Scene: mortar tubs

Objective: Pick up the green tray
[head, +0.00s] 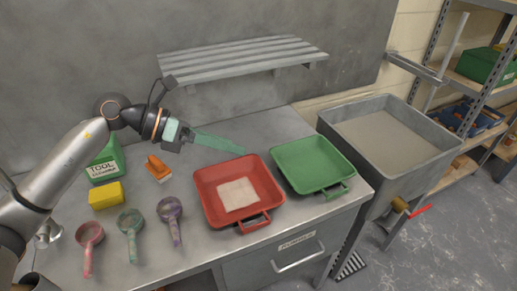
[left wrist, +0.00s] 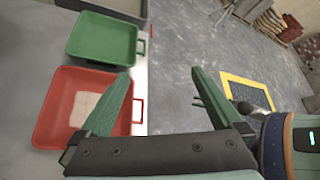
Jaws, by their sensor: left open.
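The green tray (head: 312,163) lies empty on the right end of the grey bench, its handle toward the front edge. It also shows at the upper left of the left wrist view (left wrist: 103,38). My left gripper (head: 218,142) is in the air over the back of the bench, left of the green tray and behind the red tray. Its jaws are open and empty in the left wrist view (left wrist: 161,79), apart from both trays. My right gripper is not in view.
The red tray (head: 262,180), with a pale square inside, lies just left of the green tray. Several scoops (head: 130,222), a yellow sponge (head: 106,195) and an orange-handled brush (head: 157,167) lie further left. A slatted shelf (head: 240,60) hangs above; a grey tub (head: 395,140) stands right.

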